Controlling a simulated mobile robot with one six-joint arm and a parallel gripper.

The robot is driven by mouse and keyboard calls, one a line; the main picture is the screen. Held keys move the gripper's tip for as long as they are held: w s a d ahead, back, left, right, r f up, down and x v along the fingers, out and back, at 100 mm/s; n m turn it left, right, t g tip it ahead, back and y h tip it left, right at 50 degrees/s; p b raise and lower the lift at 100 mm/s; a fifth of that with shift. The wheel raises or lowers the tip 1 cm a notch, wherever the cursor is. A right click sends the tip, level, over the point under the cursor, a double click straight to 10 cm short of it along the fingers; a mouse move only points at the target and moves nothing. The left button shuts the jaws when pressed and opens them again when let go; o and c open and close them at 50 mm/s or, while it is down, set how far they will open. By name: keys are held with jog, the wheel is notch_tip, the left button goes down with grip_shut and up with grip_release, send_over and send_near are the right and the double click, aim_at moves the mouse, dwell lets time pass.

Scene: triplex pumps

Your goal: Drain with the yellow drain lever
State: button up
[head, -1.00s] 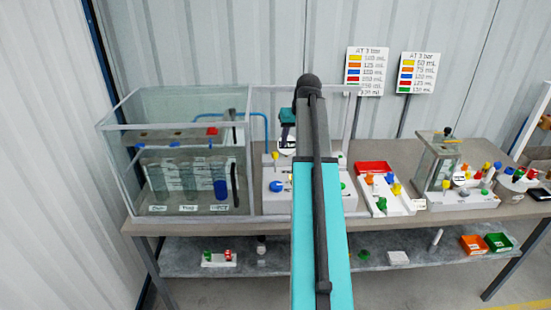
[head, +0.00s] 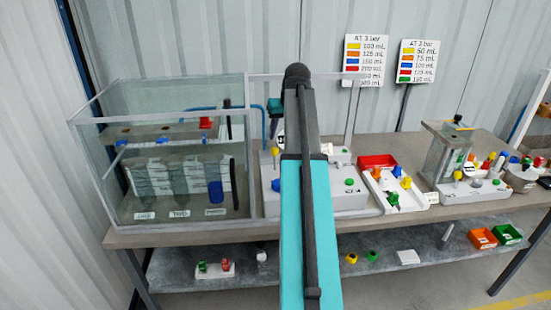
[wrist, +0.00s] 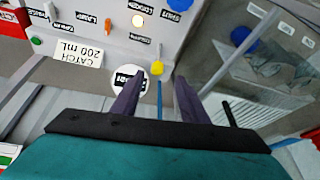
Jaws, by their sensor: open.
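The yellow lever (head: 276,152) stands upright on the left part of the white pump base (head: 350,198) in the head view. In the wrist view its yellow knob (wrist: 156,69) shows just beyond my fingertips, between them in the picture. My gripper (wrist: 159,80) is open, with two dark purple fingers apart and nothing between them. I cannot tell the exact gap to the knob. A round white label (wrist: 129,79) shows partly behind one finger. In the head view my arm covers the middle of the pump base, and I cannot make out the gripper clearly.
A glass tank (head: 160,221) stands left of the pump base. A lit lamp (wrist: 138,21) and a "CATCH 200 mL" tag (wrist: 78,52) are on or near the base. A red tray (head: 378,160) stands to the right.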

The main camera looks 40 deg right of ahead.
aim_at(276, 154)
jog(key=shift+s+d+r, duration=0.1)
jog(key=shift+s, duration=0.05)
jog(key=shift+p+x, duration=1.85)
jog(key=shift+x, duration=5.15)
jog(key=shift+s+d, duration=0.1)
jog(key=shift+c, duration=0.4)
grip_shut()
